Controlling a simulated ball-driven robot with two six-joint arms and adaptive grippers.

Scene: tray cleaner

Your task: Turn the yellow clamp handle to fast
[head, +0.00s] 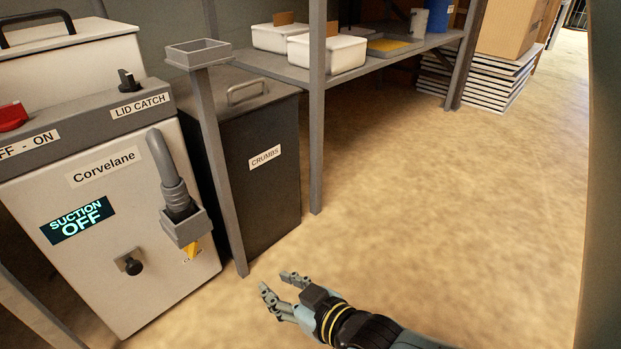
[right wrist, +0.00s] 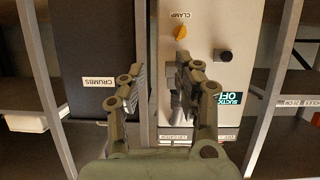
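The yellow clamp handle (head: 191,250) is low on the white front of the Corvelane machine (head: 130,225). In the head view the grey hose holder partly covers it. In the right wrist view the machine appears upside down, and the yellow clamp handle (right wrist: 181,32) shows beside its CLAMP label (right wrist: 180,16). My right gripper (head: 281,285) is open and empty, to the right of the handle in the head view and apart from it. Its two fingers (right wrist: 158,72) are spread in the right wrist view. My left gripper is not in view.
A grey hose (head: 168,170) sits in a holder (head: 184,228) above the clamp. The display (head: 78,220) reads SUCTION OFF, with a black knob (head: 134,267) below. A dark CRUMBS bin (head: 270,195) and a grey post (head: 222,180) stand right of the machine. Floor at right is clear.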

